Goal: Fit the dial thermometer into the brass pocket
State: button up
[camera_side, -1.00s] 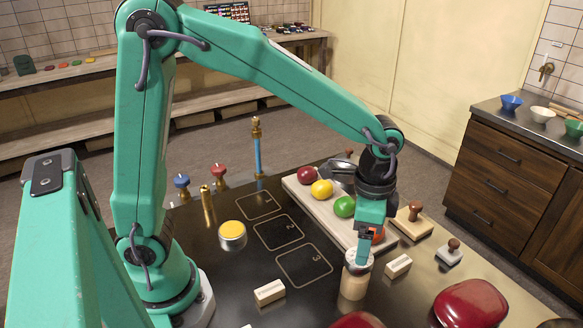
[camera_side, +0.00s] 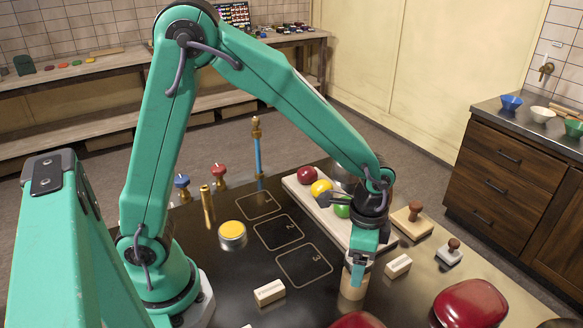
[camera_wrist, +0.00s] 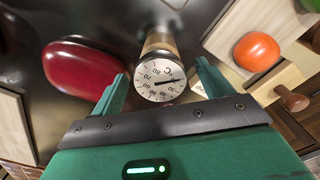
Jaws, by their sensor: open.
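The dial thermometer (camera_wrist: 160,80) has a round white face with black numbers and a dark needle. It sits on a pale wooden cylinder (camera_side: 352,289) at the front of the dark table. My gripper (camera_wrist: 160,92) is open, with one finger on each side of the dial; I cannot tell whether either touches it. In the side view my gripper (camera_side: 357,276) hides most of the dial. An upright brass tube (camera_side: 208,206), which looks like the brass pocket, stands at the table's left, well away from my gripper.
A pale board (camera_side: 304,202) with coloured balls lies behind my gripper. Pale blocks (camera_side: 270,292) and (camera_side: 398,265) flank the wooden cylinder. A red glossy object (camera_side: 470,303) is at front right. A yellow-topped tin (camera_side: 232,234) stands near the numbered squares (camera_side: 278,232).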

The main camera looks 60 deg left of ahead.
jog(key=shift+f, duration=0.45)
jog(key=c, duration=1.1)
jog(key=shift+r, duration=0.1)
jog(key=shift+r, duration=4.95)
